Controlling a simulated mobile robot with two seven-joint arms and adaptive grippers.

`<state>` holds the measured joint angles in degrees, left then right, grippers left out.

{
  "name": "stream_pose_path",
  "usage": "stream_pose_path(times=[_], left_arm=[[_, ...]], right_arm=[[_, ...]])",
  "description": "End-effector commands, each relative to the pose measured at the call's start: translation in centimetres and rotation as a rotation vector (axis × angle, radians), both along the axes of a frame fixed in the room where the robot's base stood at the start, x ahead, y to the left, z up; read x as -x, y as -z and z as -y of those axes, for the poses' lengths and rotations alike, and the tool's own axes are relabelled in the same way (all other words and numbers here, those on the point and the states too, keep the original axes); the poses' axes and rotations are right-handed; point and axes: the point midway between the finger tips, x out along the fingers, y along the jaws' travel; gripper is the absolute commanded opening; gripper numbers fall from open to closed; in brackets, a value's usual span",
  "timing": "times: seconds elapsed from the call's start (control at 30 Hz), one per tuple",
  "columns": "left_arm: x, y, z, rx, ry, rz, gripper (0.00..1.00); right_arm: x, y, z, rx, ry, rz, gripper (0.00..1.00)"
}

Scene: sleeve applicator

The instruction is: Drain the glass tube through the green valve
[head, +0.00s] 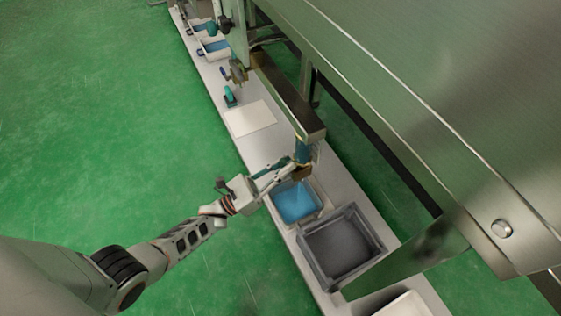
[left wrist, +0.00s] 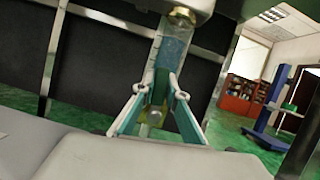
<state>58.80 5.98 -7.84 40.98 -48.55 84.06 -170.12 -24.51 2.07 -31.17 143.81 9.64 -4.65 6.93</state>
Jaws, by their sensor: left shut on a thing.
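The glass tube (left wrist: 172,52) hangs upright below a brass fitting in the left wrist view, with bluish liquid showing inside. In the head view the green valve (head: 301,152) sits at the end of the machine's arm, above a brass outlet. My left gripper (head: 289,167) reaches it from the left. In the left wrist view my fingers (left wrist: 158,92) are closed around the green valve (left wrist: 150,88), which they partly hide. A pale blue stream shows below the outlet, over a tray of blue liquid (head: 296,203). My right gripper is not in view.
A grey open bin (head: 341,246) stands beside the blue tray on the white bench (head: 262,150). A pale flat sheet (head: 250,118) and a small teal tool (head: 230,96) lie farther back. The large metal machine (head: 430,90) overhangs the right side. The green floor at left is clear.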

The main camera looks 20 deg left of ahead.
Motion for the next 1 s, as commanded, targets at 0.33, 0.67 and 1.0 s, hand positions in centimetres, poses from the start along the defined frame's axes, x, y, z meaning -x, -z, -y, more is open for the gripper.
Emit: stream_pose_path(times=[0.33, 0.67, 1.0], left_arm=[[0.1, 0.2, -0.1, 0.0, 0.0, -0.002, 0.0], [0.1, 0.1, 0.0, 0.0, -0.001, -0.001, 0.31], [2.4, 1.3, -1.7, -0.002, -0.001, -0.005, 0.31]], right_arm=[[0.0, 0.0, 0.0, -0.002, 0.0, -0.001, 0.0], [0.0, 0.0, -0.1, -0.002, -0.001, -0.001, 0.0], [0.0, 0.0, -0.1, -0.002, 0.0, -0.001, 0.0]])
